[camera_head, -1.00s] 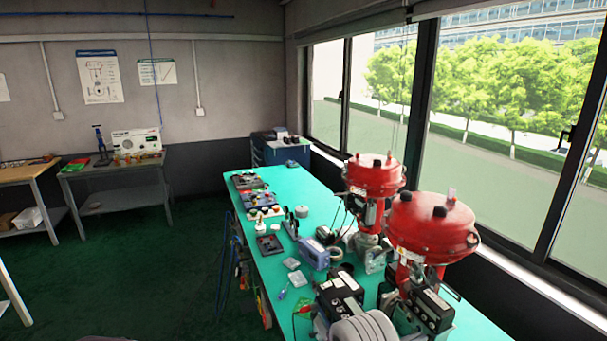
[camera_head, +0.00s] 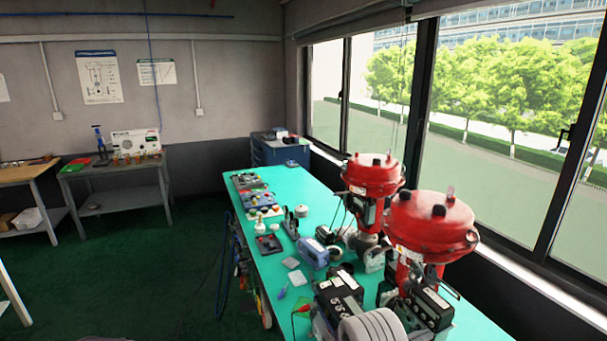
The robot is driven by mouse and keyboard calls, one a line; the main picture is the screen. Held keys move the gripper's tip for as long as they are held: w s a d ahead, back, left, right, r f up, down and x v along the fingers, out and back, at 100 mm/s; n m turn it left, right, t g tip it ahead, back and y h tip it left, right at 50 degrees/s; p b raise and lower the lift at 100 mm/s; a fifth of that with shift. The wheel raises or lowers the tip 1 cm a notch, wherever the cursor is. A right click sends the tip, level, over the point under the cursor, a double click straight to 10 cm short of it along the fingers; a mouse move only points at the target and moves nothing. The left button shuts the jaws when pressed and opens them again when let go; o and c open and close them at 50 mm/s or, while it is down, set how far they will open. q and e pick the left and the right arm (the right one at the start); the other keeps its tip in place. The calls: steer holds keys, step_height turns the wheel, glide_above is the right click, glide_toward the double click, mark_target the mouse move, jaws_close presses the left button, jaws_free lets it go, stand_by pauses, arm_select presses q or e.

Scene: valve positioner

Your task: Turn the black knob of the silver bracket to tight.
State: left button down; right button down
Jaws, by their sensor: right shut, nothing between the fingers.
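A small silvery part (camera_head: 374,261) between the two red valves may be the silver bracket, but I cannot be sure. Its black knob and the knob's setting are too small to tell. My left gripper is not in view.
Two red valve actuators (camera_head: 431,222) (camera_head: 372,173) stand along the bench's right side. A blue-grey device (camera_head: 313,253) and small parts lie to their left. Dark trays (camera_head: 250,181) sit farther back on the green bench top (camera_head: 268,265). Windows line the right.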

steer(key=shift+f+b, duration=0.15)
steer(key=shift+b, duration=0.25)
stand_by(0.4)
steer(key=r+v, duration=0.1)
steer(key=v, duration=0.5)
steer(key=shift+p, duration=0.3)
steer(key=shift+w, duration=0.15)
